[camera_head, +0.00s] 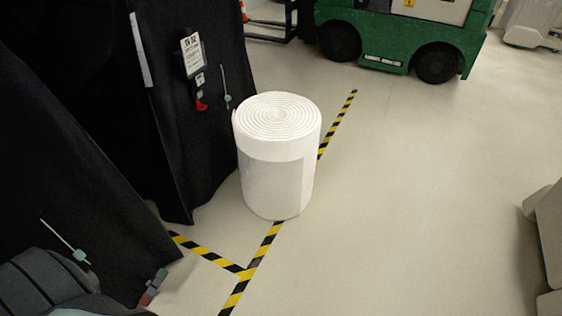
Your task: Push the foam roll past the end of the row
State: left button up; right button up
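The white foam roll (278,165) stands upright on the floor in the middle of the view, with its spiral end facing up and a wide band around its side. It stands over the yellow-and-black floor tape (264,246), which runs out in front of it and behind it. Its left side is close beside the black-covered carts (192,110); I cannot tell whether they touch. Neither of my grippers is in view. Grey parts show at the lower left and right edges, but no fingers are visible.
A second tape strip (207,252) branches left under the carts. A tag (191,55) and cords hang on the covers. A green wheeled vehicle (400,35) stands at the back. The pale floor (410,190) right of the roll is clear.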

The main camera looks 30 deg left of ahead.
aim_at(276, 133)
jog(key=i+j+u, duration=0.1)
jog(key=u, duration=0.35)
jog(key=i+u, duration=0.15)
jog(key=u, duration=0.3)
jog(key=i+u, duration=0.15)
jog(key=u, duration=0.35)
